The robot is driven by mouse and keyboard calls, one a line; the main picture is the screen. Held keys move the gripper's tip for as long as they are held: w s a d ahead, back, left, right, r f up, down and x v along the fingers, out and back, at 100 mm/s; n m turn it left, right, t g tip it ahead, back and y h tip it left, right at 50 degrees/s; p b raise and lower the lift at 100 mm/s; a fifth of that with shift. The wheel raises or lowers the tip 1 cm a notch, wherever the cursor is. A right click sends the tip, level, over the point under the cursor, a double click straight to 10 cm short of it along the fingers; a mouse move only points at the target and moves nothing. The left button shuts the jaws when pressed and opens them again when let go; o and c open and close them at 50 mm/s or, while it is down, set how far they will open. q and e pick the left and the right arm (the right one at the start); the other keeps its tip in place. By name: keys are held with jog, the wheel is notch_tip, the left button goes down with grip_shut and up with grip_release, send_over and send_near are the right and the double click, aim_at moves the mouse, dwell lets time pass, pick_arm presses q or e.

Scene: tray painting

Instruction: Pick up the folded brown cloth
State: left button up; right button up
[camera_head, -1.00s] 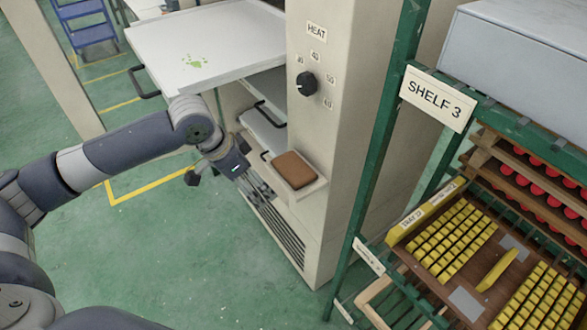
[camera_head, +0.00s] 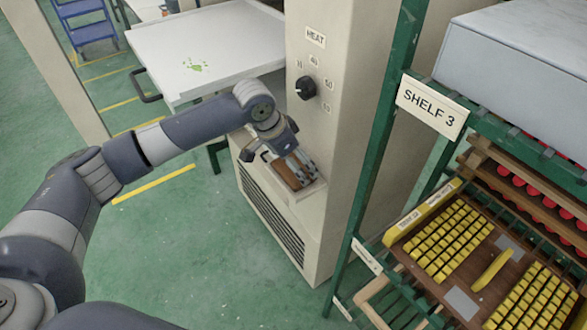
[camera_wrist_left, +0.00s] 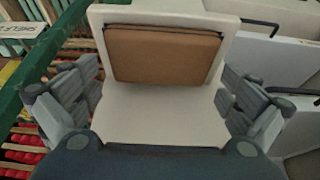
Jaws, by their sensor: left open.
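The folded brown cloth (camera_head: 298,172) lies on a small pale ledge (camera_head: 312,191) on the side of the heat cabinet. In the left wrist view the cloth (camera_wrist_left: 163,54) is a flat brown rectangle at the back of the pale ledge (camera_wrist_left: 150,116). My left gripper (camera_head: 301,176) is over the ledge and partly covers the cloth in the head view. In the left wrist view its fingers (camera_wrist_left: 158,98) are wide apart, one on each side of the ledge, with nothing between them gripped. My right gripper is not in view.
The cabinet (camera_head: 340,130) with a black heat knob (camera_head: 306,87) rises behind the ledge. A white table (camera_head: 215,55) with a green smear stands at left. A green rack (camera_head: 373,165) marked SHELF 3 holds trays of yellow and red pieces at right.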

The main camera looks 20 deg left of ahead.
pick_arm(q)
jog(key=shift+w+d+f, duration=0.15)
jog(key=shift+w+f, duration=0.05)
jog(key=shift+f, duration=0.35)
jog(key=c, duration=0.7)
jog(key=shift+c, duration=0.2)
jog(key=shift+r, duration=0.1)
jog(key=shift+r, duration=0.55)
notch_tip(320, 180, up, 2)
jog(key=shift+s+r+b, duration=0.15)
jog(key=shift+b, duration=0.15)
jog(key=s+a+r+b, duration=0.1)
jog(key=s+a+b, duration=0.1)
jog(key=s+a, duration=0.7)
jog(key=s, duration=0.4)
jog(key=shift+r, duration=0.25)
